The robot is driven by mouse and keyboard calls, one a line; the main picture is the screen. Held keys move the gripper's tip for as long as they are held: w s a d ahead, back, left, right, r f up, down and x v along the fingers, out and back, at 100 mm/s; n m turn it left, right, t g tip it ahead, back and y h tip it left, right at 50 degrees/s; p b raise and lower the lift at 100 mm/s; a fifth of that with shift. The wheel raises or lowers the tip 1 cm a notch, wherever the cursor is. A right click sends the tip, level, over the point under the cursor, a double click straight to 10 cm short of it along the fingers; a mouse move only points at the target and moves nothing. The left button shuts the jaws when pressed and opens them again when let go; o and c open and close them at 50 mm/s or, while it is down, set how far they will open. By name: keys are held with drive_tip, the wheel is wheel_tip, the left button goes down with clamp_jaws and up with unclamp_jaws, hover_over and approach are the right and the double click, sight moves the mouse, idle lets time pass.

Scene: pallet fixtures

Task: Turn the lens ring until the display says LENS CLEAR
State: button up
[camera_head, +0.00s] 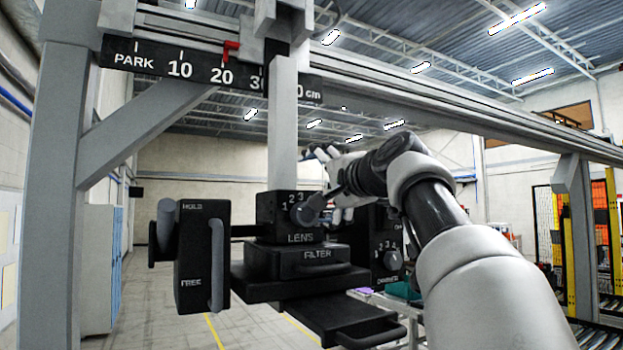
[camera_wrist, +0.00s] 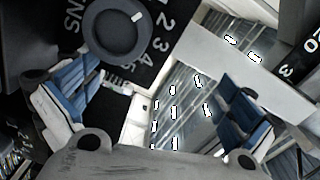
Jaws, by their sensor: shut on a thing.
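The lens ring (camera_head: 305,208) is a round dark knob on the black block marked LENS, with numbers around it. In the wrist view the ring (camera_wrist: 118,30) is at the upper left; its white mark faces the numbers at upper right. My gripper (camera_head: 335,185) is at the ring's right side in the head view. In the wrist view my gripper (camera_wrist: 160,95) has its blue-padded fingers set well apart. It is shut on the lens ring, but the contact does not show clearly. I cannot see a readable display in either view.
A black box (camera_head: 202,257) marked HOLD and FREE, with a lever, stands left of the lens block. The FILTER block (camera_head: 300,262) sits below. Another numbered knob (camera_head: 393,260) is at right. A pale vertical post (camera_head: 283,120) rises above; a red pointer (camera_head: 231,48) marks the scale.

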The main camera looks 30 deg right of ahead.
drive_tip(key=a+r, duration=0.1)
drive_tip(key=s+r, duration=0.1)
drive_tip(key=r, duration=0.1)
drive_tip(key=shift+s+a+t, duration=0.15)
drive_tip(key=shift+a+t, duration=0.25)
drive_tip(key=shift+w+d+f+g, duration=0.15)
drive_tip(key=shift+d+f, duration=0.05)
drive_tip(key=shift+f, duration=0.3)
drive_tip(key=shift+w+d+f+g, duration=0.1)
drive_tip(key=shift+d+f+g, duration=0.05)
drive_tip(key=shift+f, duration=0.3)
drive_tip(key=shift+s, duration=0.15)
drive_tip(key=shift+d+f, duration=0.15)
drive_tip(key=shift+d, duration=0.05)
drive_tip(key=shift+c, duration=0.7)
drive_tip(key=s+a, duration=0.1)
drive_tip(key=s+a+b, duration=0.1)
drive_tip(key=s, duration=0.1)
drive_tip(key=shift+s+a+r, duration=0.15)
drive_tip(key=shift+s+r, duration=0.05)
drive_tip(key=c, duration=0.4)
drive_tip(key=shift+o, duration=0.2)
drive_tip(key=s+d+b, duration=0.2)
drive_tip(key=s+b, duration=0.3)
drive_tip(key=s, duration=1.1)
drive_tip(key=shift+s+f, duration=0.3)
drive_tip(key=shift+f, duration=0.05)
